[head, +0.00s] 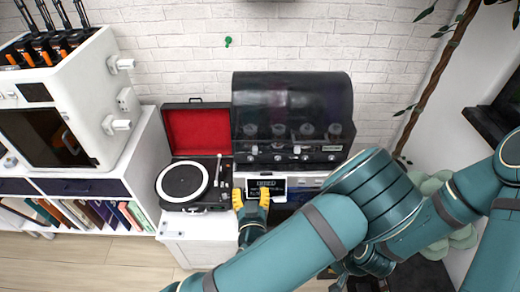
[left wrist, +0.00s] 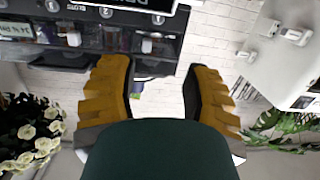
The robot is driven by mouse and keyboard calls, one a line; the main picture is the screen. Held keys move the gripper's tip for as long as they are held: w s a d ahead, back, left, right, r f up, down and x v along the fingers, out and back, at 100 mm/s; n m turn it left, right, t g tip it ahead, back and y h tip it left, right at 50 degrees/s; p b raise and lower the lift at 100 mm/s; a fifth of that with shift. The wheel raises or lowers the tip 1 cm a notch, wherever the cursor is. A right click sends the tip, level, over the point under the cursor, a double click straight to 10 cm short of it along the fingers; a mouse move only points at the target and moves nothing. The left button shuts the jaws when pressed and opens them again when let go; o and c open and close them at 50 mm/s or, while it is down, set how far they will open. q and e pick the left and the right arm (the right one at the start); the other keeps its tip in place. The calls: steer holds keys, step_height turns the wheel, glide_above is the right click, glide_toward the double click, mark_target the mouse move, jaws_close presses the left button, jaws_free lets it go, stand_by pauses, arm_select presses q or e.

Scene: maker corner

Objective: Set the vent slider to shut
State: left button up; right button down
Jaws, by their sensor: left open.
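I cannot tell for sure which part is the vent slider. The black machine with a clear dark hood (head: 292,105) stands against the wall, and a small display (head: 266,188) shows below it. In the left wrist view a dark panel (left wrist: 165,62) carries small pale tabs, one white tab (left wrist: 148,46) and another further left (left wrist: 73,39); their labels are too small to read. My left gripper (head: 251,199) is open and empty, just in front of the display. In the left wrist view its two yellow fingers (left wrist: 157,92) stand wide apart.
A record player (head: 184,181) with a red-lined lid sits left of the gripper. A white cabinet machine (head: 82,92) with white side fixtures (head: 122,64) stands further left, above a bookshelf (head: 105,188). My large teal arm covers the right foreground. White flowers (left wrist: 40,130) show in the wrist view.

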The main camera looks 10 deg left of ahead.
arm_select(q)
step_height(320, 180, up, 3)
steer(key=d+t, duration=0.1)
steer(key=t, duration=0.1)
steer(key=b, duration=0.8)
glide_toward(255, 151)
steer(key=w, duration=0.1)
steer(key=shift+m+h, duration=0.3)
steer(key=x, duration=0.6)
steer(key=p+x, duration=0.1)
steer(key=x, duration=0.1)
steer(key=shift+w+a+r, duration=0.2)
steer(key=shift+w+a, duration=0.1)
steer(key=shift+a, duration=0.1)
jaws_close()
